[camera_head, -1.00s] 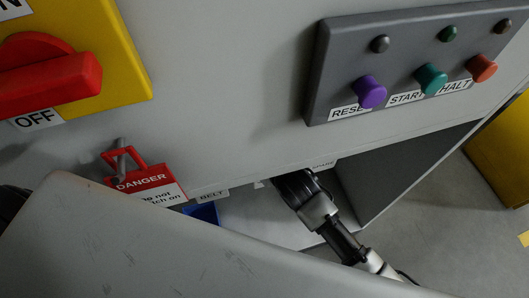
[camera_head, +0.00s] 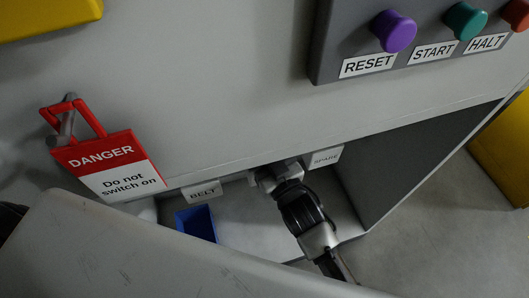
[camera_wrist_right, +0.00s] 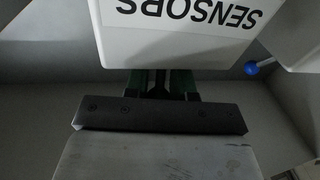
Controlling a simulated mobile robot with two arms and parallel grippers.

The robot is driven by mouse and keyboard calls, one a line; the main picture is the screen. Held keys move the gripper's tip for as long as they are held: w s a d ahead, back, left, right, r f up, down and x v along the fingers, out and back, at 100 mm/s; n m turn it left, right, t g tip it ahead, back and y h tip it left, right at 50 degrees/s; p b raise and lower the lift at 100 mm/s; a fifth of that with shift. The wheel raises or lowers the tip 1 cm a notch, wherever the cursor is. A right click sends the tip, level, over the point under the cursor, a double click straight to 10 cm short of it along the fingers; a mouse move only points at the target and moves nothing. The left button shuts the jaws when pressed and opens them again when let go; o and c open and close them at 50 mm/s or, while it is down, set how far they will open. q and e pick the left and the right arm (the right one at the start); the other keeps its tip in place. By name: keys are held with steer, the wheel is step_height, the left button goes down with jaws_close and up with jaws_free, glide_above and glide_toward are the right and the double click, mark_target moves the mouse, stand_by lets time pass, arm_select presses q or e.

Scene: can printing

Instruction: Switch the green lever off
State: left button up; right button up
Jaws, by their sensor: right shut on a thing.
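Green parts of the lever (camera_wrist_right: 185,82) show in the right wrist view, just beyond the dark gripper bar and under a white label reading SENSORS (camera_wrist_right: 185,18), which appears upside down. My right gripper (camera_wrist_right: 159,88) is shut on the green lever; the lever's shape is mostly hidden by the gripper and the label. In the head view my right arm reaches from the lower right into the recess under the cabinet front, with its front end between the BELT label (camera_head: 203,193) and the SPARE label (camera_head: 326,158). The green lever cannot be seen there. My left gripper is not in view.
A blue open box (camera_head: 197,222) sits left of my right arm. A red DANGER tag (camera_head: 97,158) hangs on a grey hook. A blue ball knob (camera_wrist_right: 252,69) shows beside the SENSORS label. A button panel (camera_head: 340,40) is above right, with the purple RESET button (camera_head: 393,31).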

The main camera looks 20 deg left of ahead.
stand_by(0.3)
steer(key=o, duration=0.9)
steer(key=v, duration=1.1)
steer(key=shift+a, duration=0.1)
